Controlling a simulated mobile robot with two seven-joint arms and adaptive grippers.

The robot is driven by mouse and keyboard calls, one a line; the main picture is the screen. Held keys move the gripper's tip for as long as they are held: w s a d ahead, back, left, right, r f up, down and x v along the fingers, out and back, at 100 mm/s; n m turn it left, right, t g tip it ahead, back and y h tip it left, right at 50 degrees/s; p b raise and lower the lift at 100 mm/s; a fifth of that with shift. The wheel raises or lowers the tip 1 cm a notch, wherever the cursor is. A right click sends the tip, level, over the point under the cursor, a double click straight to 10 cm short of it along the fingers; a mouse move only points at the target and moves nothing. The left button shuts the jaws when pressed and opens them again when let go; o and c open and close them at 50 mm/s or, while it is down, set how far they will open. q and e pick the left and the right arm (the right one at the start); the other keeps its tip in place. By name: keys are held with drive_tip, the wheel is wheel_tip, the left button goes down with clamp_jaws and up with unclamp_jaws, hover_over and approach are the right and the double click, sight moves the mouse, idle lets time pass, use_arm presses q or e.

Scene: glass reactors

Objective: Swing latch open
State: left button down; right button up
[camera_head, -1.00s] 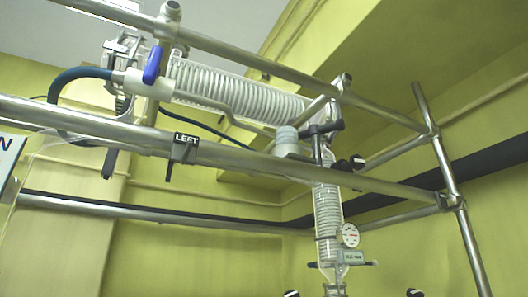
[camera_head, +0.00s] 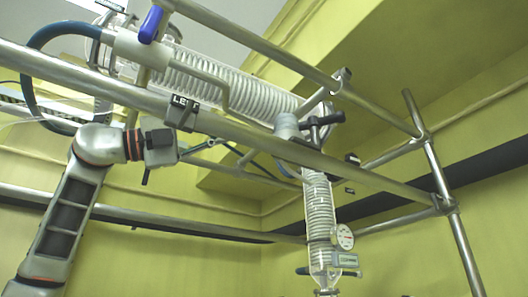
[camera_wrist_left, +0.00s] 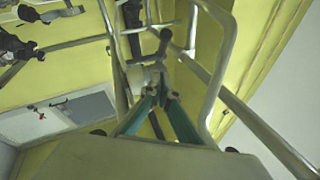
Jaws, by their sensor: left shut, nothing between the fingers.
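A dark block labelled LEFT (camera_head: 183,112) hangs on the front steel rail in the head view. I cannot tell whether it is the latch. My left gripper (camera_head: 222,141) is raised just below and right of this block, its narrow fingers pointing right and shut with nothing between them. I cannot tell whether the fingers touch anything. In the left wrist view the teal fingers of my left gripper (camera_wrist_left: 162,92) reach up towards a pale cylinder (camera_wrist_left: 143,78) and a dark T-shaped handle (camera_wrist_left: 160,42). My right gripper is not in view.
Steel rails (camera_head: 330,163) form a frame around the glassware. A coiled glass condenser (camera_head: 235,92) lies behind the front rail, and a vertical coil (camera_head: 319,210) hangs below it. A blue valve handle (camera_head: 151,25) and a dark hose (camera_head: 29,80) are at upper left.

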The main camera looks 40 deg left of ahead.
use_arm(q)
drive_tip(key=w+d+r+p, duration=0.3)
drive_tip(key=w+d+r, duration=0.1)
drive_tip(key=w, duration=0.6)
drive_tip(key=shift+r+p, duration=0.35)
drive_tip(key=shift+r, duration=0.3)
drive_tip(key=shift+w+a, duration=0.1)
